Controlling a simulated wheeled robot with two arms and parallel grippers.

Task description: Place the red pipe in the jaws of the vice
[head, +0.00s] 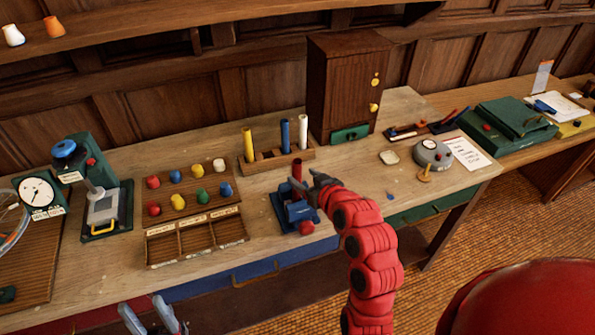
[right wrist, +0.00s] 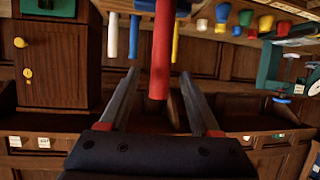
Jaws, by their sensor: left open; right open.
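The red pipe (head: 297,169) stands upright with its lower end at the jaws of the blue vice (head: 298,212) near the bench's front. The exact contact in the jaws is hidden. My right gripper (head: 307,179) is beside the pipe's upper part, above the vice. In the right wrist view, which is upside down, the red pipe (right wrist: 161,50) shows between the two spread fingers (right wrist: 160,85), with gaps on both sides. My left gripper (head: 146,304) is open and empty at the bottom edge, in front of the bench.
A wooden rack (head: 262,164) behind the vice holds yellow, blue and white pipes. A sorting tray (head: 197,238) and a board of coloured knobs stand left of the vice. A wooden cabinet (head: 345,85) is at the back. Bare bench top (head: 365,190) lies right of the vice.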

